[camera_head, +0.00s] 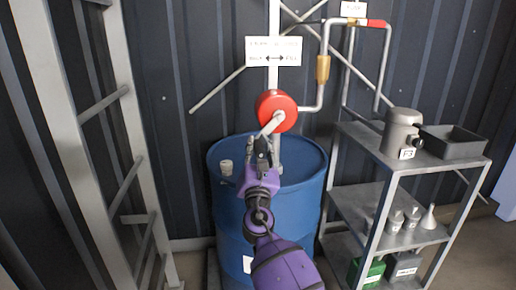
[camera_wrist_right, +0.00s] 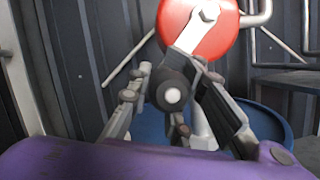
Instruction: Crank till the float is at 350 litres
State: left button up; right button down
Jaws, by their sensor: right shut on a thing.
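The red pump wheel (camera_head: 277,111) is mounted above the blue drum (camera_head: 262,215), with a grey crank arm (camera_head: 269,126) running down and to the left from its hub. My right gripper (camera_head: 262,150) is at the lower end of the crank. In the right wrist view the crank arm (camera_wrist_right: 189,36) ends in a dark round handle (camera_wrist_right: 172,94), and the fingers of my right gripper (camera_wrist_right: 178,100) are on either side of it, shut on it. No float or litre scale can be made out. My left gripper is not in view.
A sign (camera_head: 273,50) with a double-headed arrow hangs above the wheel; its text is too blurred to read. A brass fitting (camera_head: 323,69) and pipe stand to the right. A grey metal shelf (camera_head: 350,131) with cans and a tray stands right; a ladder-like frame (camera_head: 104,103) stands left.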

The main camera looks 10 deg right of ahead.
jog(key=shift+d+r, duration=0.15)
jog(key=shift+r, duration=0.15)
jog(key=c, duration=1.8)
grip_release()
jog(key=shift+o, duration=0.9)
jog(key=shift+d+f, duration=0.1)
jog(key=shift+f, duration=0.1)
jog(key=shift+s+a+f, duration=0.2)
jog(key=shift+s+f, duration=0.05)
jog(key=shift+s, duration=0.2)
jog(key=v, duration=1.1)
jog(key=shift+r, duration=0.1)
